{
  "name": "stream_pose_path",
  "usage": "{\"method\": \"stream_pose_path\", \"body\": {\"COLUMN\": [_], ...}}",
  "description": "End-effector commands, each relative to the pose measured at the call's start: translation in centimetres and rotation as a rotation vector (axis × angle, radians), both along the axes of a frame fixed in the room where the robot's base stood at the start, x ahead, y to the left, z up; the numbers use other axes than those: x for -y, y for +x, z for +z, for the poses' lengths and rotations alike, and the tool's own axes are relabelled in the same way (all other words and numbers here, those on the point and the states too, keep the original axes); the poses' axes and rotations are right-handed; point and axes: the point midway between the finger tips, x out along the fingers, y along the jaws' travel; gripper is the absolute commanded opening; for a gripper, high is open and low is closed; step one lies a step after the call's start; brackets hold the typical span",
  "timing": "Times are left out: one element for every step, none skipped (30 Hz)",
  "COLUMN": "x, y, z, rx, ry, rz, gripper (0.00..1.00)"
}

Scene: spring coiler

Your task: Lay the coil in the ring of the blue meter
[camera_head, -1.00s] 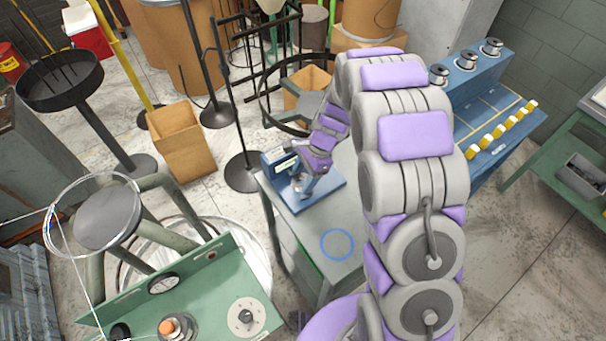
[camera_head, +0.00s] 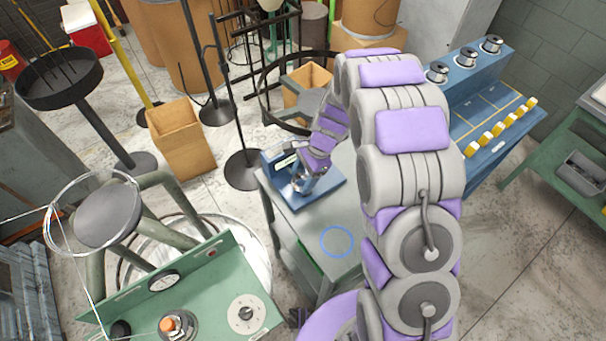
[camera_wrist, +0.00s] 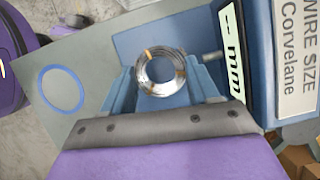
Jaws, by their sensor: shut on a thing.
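The coil (camera_wrist: 160,72) is a small ring of silver wire with yellowish ties. In the wrist view it lies directly ahead of my gripper (camera_wrist: 160,100), which is shut on it. The blue meter (camera_wrist: 252,60) stands close on the right, with a display reading "mm" and a "WIRE SIZE" label. In the head view my gripper (camera_head: 306,176) holds the coil over the base of the blue meter (camera_head: 322,188). A blue ring outline (camera_head: 337,242) is on the bench top, apart from the coil; it also shows in the wrist view (camera_wrist: 62,89). The fingertips are largely hidden.
The meter stands on a grey-green bench (camera_head: 305,222). A green control panel (camera_head: 205,290) is at front left, beside a large wire loop (camera_head: 50,215). A blue rack (camera_head: 490,115) with spools is at right. Bare bench surrounds the blue ring.

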Motion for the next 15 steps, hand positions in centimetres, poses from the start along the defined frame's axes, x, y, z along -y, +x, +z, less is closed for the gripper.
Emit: {"method": "stream_pose_path", "body": {"x": [0.0, 0.0, 0.0, 0.0, 0.0, 0.0, 0.0, 0.0, 0.0, 0.0, 0.0, 0.0, 0.0, 0.0, 0.0], "y": [0.0, 0.0, 0.0, 0.0, 0.0, 0.0, 0.0, 0.0, 0.0, 0.0, 0.0, 0.0, 0.0, 0.0, 0.0], "z": [-0.1, -0.2, -0.3, -0.3, -0.4, -0.5, -0.5, -0.6, -0.7, -0.8, -0.8, -0.9, -1.0, -1.0, -1.1], "rx": [0.000, 0.000, 0.000, 0.000, 0.000, 0.000, 0.000, 0.000, 0.000, 0.001, 0.001, 0.001, 0.001, 0.001, 0.001], "ry": [0.000, 0.000, 0.000, 0.000, 0.000, 0.000, 0.000, 0.000, 0.000, 0.000, 0.000, 0.000, 0.000, 0.000, 0.000], "rz": [0.000, 0.000, 0.000, 0.000, 0.000, 0.000, 0.000, 0.000, 0.000, 0.000, 0.000, 0.000, 0.000, 0.000, 0.000], "gripper": [0.22, 0.22, 0.22, 0.22, 0.22, 0.22, 0.22, 0.22, 0.22, 0.22, 0.22, 0.22, 0.22, 0.22, 0.22]}}
